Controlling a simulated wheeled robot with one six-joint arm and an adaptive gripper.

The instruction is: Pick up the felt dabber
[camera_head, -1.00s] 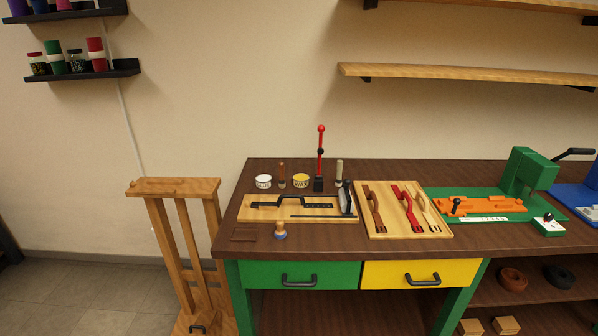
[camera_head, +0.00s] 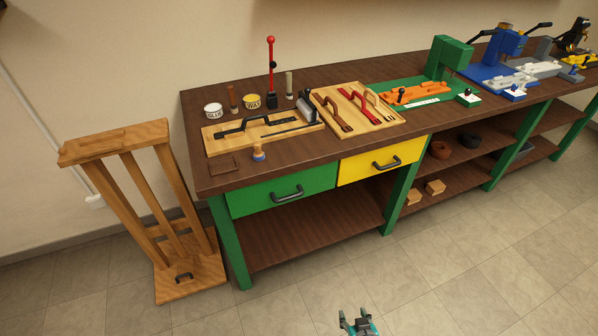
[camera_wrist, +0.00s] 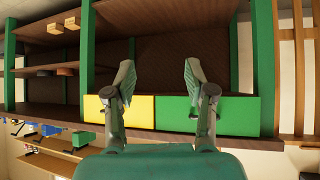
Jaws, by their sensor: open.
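I cannot tell for sure which thing is the felt dabber. In the head view, a slim brown upright stick (camera_head: 232,98) stands between the two pots, and a pale upright stick (camera_head: 289,86) stands right of the red-handled tool. A small piece with a blue base and a wooden knob (camera_head: 258,153) sits near the bench's front edge. My gripper (camera_head: 358,318) is open and empty at the bottom of the head view, over the floor and well apart from these. In the wrist view its spread fingers (camera_wrist: 158,80) face the drawers; no dabber shows there.
The bench (camera_head: 300,148) carries a glue pot (camera_head: 213,110), a wax pot (camera_head: 251,101), a red-handled tool (camera_head: 271,70), two wooden tool boards and a green press (camera_head: 452,58). A wooden stand (camera_head: 140,200) is at the left. The floor in front is clear.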

